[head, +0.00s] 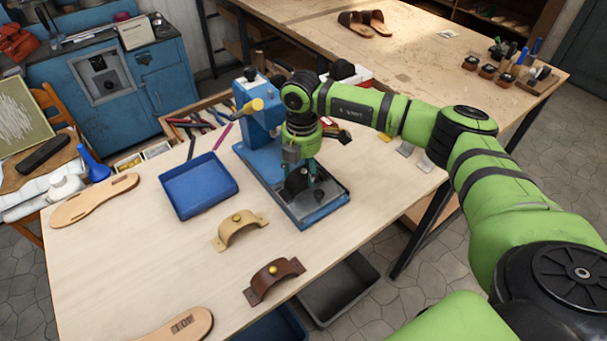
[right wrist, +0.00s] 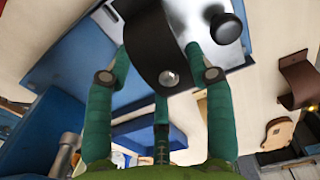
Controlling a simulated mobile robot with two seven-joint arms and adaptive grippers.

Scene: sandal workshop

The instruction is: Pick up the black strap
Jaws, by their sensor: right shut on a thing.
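The black strap (right wrist: 146,40) is a dark curved band with a silver rivet. My right gripper (right wrist: 160,72) is shut on it between its green fingers. In the head view the strap (head: 297,184) shows below the right gripper (head: 303,172), over the base plate of the blue press (head: 262,152). I cannot tell whether the strap touches the plate. My left gripper is not in view.
A tan strap (head: 240,231) and a brown strap (head: 273,281) lie near the table's front edge. A blue tray (head: 199,187) is left of the press. Sandal soles (head: 94,201) lie at the left and front.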

